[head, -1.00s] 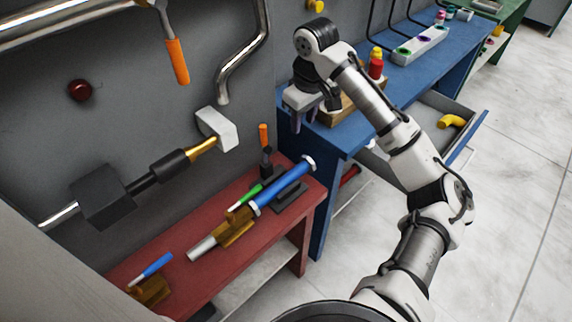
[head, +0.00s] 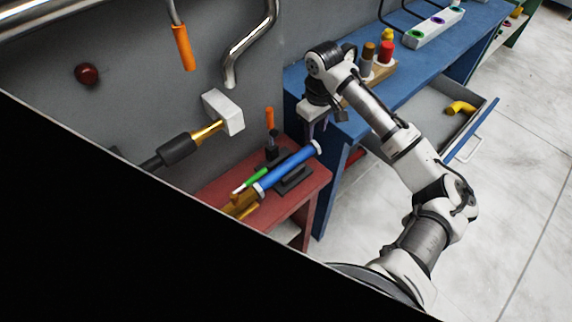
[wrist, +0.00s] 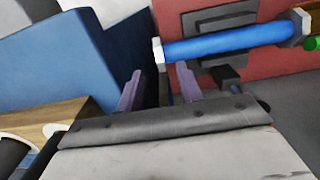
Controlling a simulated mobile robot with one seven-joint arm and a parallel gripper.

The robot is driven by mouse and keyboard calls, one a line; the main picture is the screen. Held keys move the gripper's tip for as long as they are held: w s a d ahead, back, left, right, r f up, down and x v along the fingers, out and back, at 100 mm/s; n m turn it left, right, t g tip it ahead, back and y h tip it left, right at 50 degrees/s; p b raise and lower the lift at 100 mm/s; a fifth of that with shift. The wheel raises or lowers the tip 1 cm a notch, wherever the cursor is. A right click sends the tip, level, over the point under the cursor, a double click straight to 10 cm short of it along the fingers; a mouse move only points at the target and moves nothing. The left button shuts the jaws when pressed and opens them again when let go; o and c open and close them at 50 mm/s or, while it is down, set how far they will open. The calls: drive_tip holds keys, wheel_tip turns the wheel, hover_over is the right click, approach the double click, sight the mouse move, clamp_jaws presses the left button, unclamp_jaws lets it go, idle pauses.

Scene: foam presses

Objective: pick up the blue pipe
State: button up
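The blue pipe (head: 288,168) lies at a slant on a dark stand (head: 294,180) on the red bench, with pale collars at its ends. It also shows in the wrist view (wrist: 225,43), across the upper right. My gripper (head: 317,128) is above and just beyond the pipe's far end, near the corner of the blue bench. In the wrist view its two purple fingers (wrist: 160,88) are apart with nothing between them. The pipe's near collar in that view is just ahead of the fingers, and I see no contact.
A green-and-white tool (head: 254,180) and an orange-handled tool (head: 270,122) are close beside the pipe. The blue bench (head: 420,62) carries a wooden block with bottles, and its drawer (head: 440,103) is open. Black covers the lower left of the head view.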

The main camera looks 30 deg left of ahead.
drive_tip(key=shift+w+a+f+p, duration=0.15)
drive_tip(key=shift+f+p, duration=0.35)
drive_tip(key=shift+f, duration=1.45)
clamp_jaws()
